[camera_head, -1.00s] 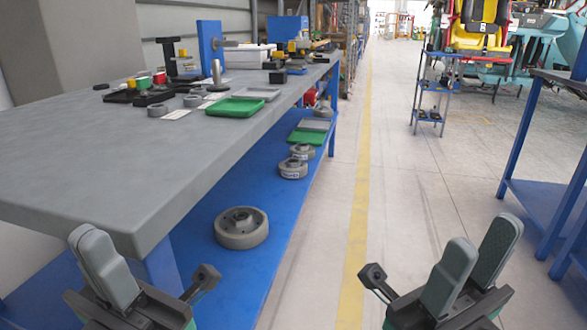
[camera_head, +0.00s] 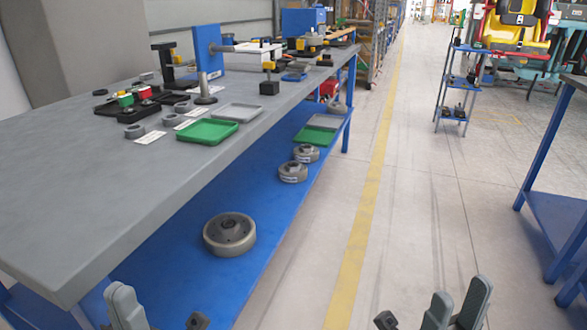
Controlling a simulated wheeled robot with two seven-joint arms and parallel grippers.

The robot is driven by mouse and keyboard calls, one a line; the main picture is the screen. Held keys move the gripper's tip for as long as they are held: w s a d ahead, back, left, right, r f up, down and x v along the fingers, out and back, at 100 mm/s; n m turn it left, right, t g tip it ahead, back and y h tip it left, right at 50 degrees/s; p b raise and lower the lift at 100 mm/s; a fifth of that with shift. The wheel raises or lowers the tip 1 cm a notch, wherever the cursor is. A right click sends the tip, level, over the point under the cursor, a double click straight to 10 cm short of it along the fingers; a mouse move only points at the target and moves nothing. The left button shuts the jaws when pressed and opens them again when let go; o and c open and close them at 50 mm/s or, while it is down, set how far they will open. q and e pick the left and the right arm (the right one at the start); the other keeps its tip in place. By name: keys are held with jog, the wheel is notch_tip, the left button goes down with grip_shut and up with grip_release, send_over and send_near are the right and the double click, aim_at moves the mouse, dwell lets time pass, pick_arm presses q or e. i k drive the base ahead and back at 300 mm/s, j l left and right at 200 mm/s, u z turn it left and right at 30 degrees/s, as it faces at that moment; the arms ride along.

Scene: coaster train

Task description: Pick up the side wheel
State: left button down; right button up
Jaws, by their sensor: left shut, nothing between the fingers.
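Several grey wheels are in view, and I cannot tell by look which one is the side wheel. A large wheel (camera_head: 230,234) lies flat on the blue lower shelf. Two smaller wheels lie farther along that shelf, a nearer one (camera_head: 292,172) and a farther one (camera_head: 306,153). Small grey rings (camera_head: 134,131) lie on the tabletop by white cards. My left gripper (camera_head: 122,298) is shut and empty at the bottom left, in front of the bench. My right gripper (camera_head: 456,296) is at the bottom right over the floor, its fingers apart and empty.
The grey bench top (camera_head: 80,190) overhangs the blue shelf (camera_head: 178,285). Green tray (camera_head: 207,132) and grey tray (camera_head: 238,112) lie on top, near a blue fixture (camera_head: 208,50). Another blue table (camera_head: 560,215) stands at right. The aisle (camera_head: 420,220) between is clear.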

aim_at(294, 171)
jog(key=i+l+u, duration=0.4)
jog(key=l, duration=0.2)
jog(key=i+l+u, duration=0.2)
jog(key=l, duration=0.15)
jog(key=i+l+u, duration=0.2)
jog(key=l, duration=0.15)
jog(key=l+u, duration=0.2)
jog(key=l, duration=0.2)
jog(key=i+l+u, duration=0.2)
jog(key=l, duration=0.2)
jog(key=i+l+u, duration=0.1)
jog(key=l, duration=0.2)
jog(key=i+l+u, duration=0.25)
jog(key=l, duration=0.4)
jog(key=i+l+u, duration=0.1)
jog(key=l, duration=0.25)
